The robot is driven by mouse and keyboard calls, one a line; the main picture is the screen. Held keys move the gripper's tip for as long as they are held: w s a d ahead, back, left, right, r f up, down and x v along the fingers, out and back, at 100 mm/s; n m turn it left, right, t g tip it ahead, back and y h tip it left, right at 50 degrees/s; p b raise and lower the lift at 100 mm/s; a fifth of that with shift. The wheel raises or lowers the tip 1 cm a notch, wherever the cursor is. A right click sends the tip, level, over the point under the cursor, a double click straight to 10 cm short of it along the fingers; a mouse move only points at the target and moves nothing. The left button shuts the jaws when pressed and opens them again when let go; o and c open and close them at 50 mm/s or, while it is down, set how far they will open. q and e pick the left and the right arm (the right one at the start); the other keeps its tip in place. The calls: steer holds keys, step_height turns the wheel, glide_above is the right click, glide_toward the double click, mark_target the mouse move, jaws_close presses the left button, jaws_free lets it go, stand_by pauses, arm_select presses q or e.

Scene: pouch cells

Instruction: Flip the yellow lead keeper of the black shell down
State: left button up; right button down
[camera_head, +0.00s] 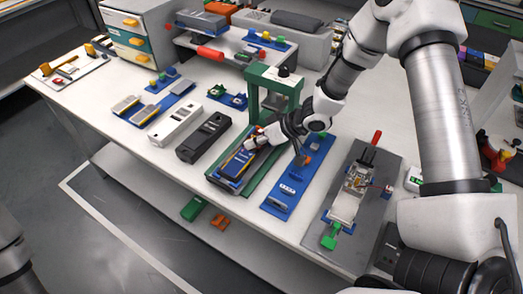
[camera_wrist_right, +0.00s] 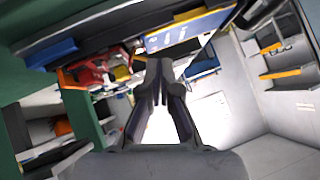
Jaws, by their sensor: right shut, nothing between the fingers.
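A black elongated shell (camera_head: 202,138) lies on the white table, left of the green press (camera_head: 272,92). A dark shell with a blue face (camera_head: 238,163) sits in the press's green-edged base, with small yellow or orange bits near its far end. I cannot tell which piece is the yellow lead keeper. My right gripper (camera_head: 254,143) is at the far end of the dark shell, beside the press. Touching or apart, I cannot tell. In the right wrist view, the right gripper's fingers (camera_wrist_right: 159,75) are together and empty, below a blue panel (camera_wrist_right: 188,30). My left gripper is out of view.
A white shell (camera_head: 176,124) lies left of the black one. A long blue tray (camera_head: 290,186) and a grey fixture plate (camera_head: 374,172) with a red handle stand to the right. Green and orange pieces (camera_head: 193,208) lie below the table's front edge.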

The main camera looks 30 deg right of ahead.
steer(key=shift+s+a+f, duration=0.15)
steer(key=shift+s+a, duration=0.05)
steer(key=shift+w+f+h+b, duration=0.25)
steer(key=shift+w+h+b, duration=0.05)
steer(key=shift+h, duration=0.1)
steer(key=shift+t, duration=0.3)
steer(key=shift+s+a, duration=0.2)
steer(key=shift+s, duration=0.05)
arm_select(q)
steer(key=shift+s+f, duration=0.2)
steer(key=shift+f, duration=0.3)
arm_select(e)
steer(key=shift+f, duration=0.1)
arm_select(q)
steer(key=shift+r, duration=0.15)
arm_select(e)
steer(key=shift+a+f, duration=0.15)
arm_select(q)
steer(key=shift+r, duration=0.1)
